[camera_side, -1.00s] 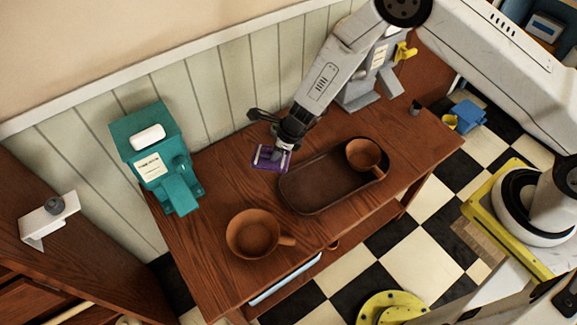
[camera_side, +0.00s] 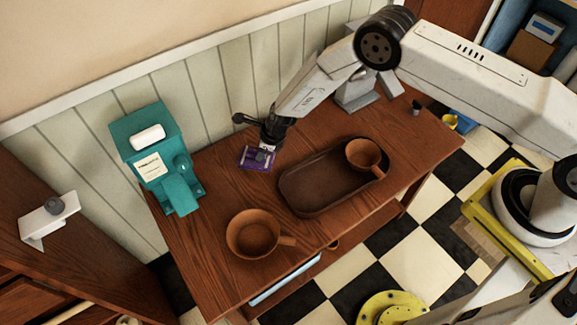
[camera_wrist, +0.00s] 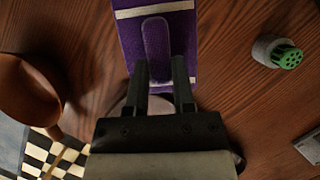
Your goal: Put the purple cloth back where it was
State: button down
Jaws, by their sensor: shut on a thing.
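The purple cloth (camera_side: 250,161), with pale stripes, is at the table's back left, between the teal machine and the dark tray. My gripper (camera_side: 267,146) is over it, pointing down. In the wrist view the cloth (camera_wrist: 183,35) lies ahead of my gripper (camera_wrist: 160,72), whose fingers are shut on a raised purple fold of it. I cannot tell whether the cloth touches the table or hangs just above it.
The teal machine (camera_side: 150,145) stands left of the cloth. A brown tray (camera_side: 310,190) with a brown cup (camera_side: 363,154) is to the right. Another brown cup (camera_side: 252,233) stands near the front. A green-topped grey object (camera_wrist: 277,52) shows in the wrist view.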

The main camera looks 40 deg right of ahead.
jog(key=shift+w+a+f, duration=0.15)
jog(key=shift+w+f, duration=0.5)
jog(key=shift+f, duration=0.05)
jog(key=shift+w+f, duration=0.1)
jog(key=shift+f, duration=0.1)
jog(key=shift+w+f, duration=0.1)
jog(key=shift+f, duration=1.45)
jog(key=shift+f, duration=0.1)
jog(key=shift+c, duration=2.3)
grip_release()
